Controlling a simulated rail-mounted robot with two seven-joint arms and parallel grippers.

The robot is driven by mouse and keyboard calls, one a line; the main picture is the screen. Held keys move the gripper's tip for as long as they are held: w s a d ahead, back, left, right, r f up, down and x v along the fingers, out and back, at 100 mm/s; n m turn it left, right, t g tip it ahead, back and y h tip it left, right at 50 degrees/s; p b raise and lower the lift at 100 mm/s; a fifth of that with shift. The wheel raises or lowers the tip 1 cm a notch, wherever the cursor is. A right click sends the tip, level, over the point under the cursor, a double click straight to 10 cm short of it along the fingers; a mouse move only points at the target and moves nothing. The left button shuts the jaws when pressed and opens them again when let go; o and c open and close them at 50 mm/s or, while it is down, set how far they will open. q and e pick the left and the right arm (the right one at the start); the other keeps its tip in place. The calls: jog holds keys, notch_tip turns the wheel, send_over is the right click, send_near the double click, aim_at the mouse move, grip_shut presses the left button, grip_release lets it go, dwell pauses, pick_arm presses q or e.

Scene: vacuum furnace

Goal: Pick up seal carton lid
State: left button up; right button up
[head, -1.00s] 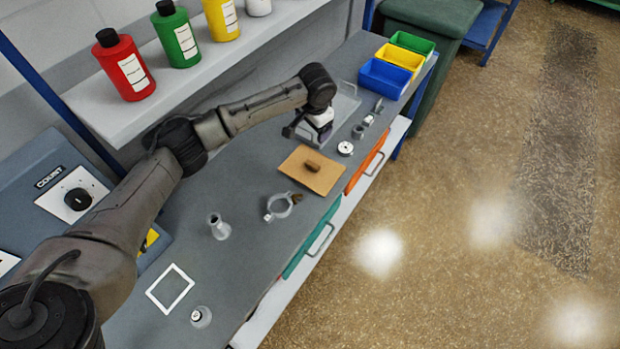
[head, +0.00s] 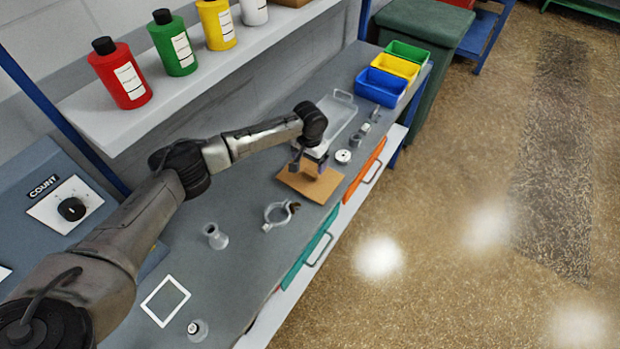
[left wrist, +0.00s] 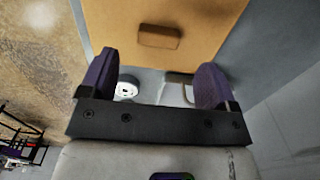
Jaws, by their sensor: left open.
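The seal carton lid is a flat tan cardboard panel (head: 322,191) with a small brown block-shaped handle on top. It lies on the grey bench top. In the left wrist view the lid (left wrist: 200,18) fills the upper middle, and its brown handle (left wrist: 159,37) shows beyond the fingertips. My right gripper is not in view.
A grey ring clamp (head: 278,214) and a small flask-like fitting (head: 215,237) stand nearer on the bench. A clear tray (head: 340,112) and a white round part (head: 343,156) lie beyond the lid. Blue (head: 381,87), yellow and green bins stand at the far end. A bottle shelf (head: 180,98) overhangs the back.

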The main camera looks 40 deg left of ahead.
aim_at(310, 172)
pick_arm(q)
jog(key=shift+f+b, duration=0.4)
jog(key=shift+f, duration=2.25)
jog(key=shift+c, duration=0.3)
jog(key=c, duration=1)
jog(key=shift+o, duration=0.2)
jog(key=shift+r, duration=0.15)
